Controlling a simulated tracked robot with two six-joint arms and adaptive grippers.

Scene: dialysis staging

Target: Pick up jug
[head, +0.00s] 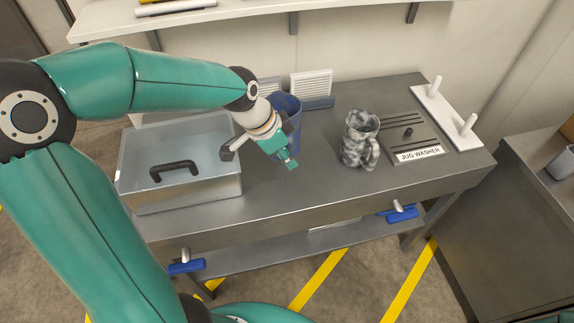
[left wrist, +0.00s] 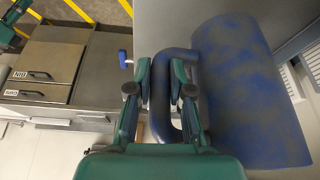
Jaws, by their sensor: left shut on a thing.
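A blue mottled jug (head: 286,104) stands upright on the metal bench in the head view, partly hidden behind my left gripper (head: 288,160). The left wrist view shows the jug (left wrist: 250,95) large on the right, with its handle (left wrist: 172,54) reaching between the fingers of my left gripper (left wrist: 163,95). The gripper is shut on the handle. A second jug (head: 358,140), grey and white mottled with its handle to the right, stands upright on the bench, apart from the gripper. My right gripper is not in view.
A clear-lidded box (head: 190,197) with a black handle stands left on the bench (head: 300,190). A plate labelled "JUG WASHER" (head: 420,154) and a white board with pegs (head: 446,115) are at the right. A shelf (head: 250,9) runs above the back. The bench's front middle is clear.

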